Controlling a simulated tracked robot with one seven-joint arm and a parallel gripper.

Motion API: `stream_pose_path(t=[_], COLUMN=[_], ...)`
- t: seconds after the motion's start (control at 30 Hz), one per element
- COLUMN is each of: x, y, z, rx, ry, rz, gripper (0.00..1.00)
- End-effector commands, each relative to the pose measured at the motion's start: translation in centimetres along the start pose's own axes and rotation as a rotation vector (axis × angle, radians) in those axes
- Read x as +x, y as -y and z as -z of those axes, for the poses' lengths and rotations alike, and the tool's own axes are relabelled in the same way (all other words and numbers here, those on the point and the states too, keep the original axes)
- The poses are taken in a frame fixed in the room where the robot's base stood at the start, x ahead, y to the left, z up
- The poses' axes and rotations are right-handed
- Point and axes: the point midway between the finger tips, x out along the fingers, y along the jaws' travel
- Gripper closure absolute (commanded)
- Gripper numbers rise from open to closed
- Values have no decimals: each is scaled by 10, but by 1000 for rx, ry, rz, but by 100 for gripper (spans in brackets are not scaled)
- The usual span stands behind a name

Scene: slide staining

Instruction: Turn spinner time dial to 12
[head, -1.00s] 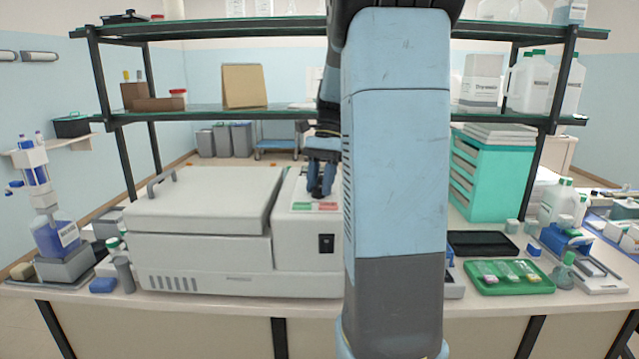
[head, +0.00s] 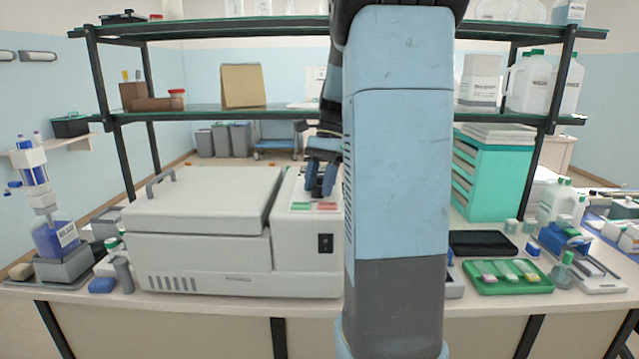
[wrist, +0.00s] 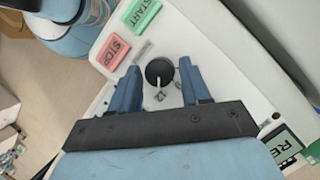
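The spinner (head: 205,225) is a big pale grey box with its lid down, left of centre in the head view. Its time dial (wrist: 159,72) is a round black knob with a white pointer line, seen in the wrist view. The line points down in that picture, roughly toward a small printed mark that looks like 12. My gripper (wrist: 160,68) is open, with one blue finger on each side of the dial and a visible gap to it. In the head view, my gripper (head: 321,192) is low over the spinner's right-hand panel, and the dial cannot be made out.
A red STOP button (wrist: 113,52) and a green START button (wrist: 141,13) lie beyond the dial. A small display (wrist: 284,144) is at lower right in the wrist view. A shelf (head: 220,112) spans behind the spinner. A green tray (head: 508,289) stands right.

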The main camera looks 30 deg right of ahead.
Motion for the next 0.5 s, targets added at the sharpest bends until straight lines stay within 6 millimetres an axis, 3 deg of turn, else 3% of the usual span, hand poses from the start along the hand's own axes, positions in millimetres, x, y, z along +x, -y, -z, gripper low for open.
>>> stream_pose_path(t=[0.13,0.5], x=[0,-10], y=[0,0], z=[0,0], rx=[0,-1], ry=[0,-1], rz=[0,1], gripper=[40,40])
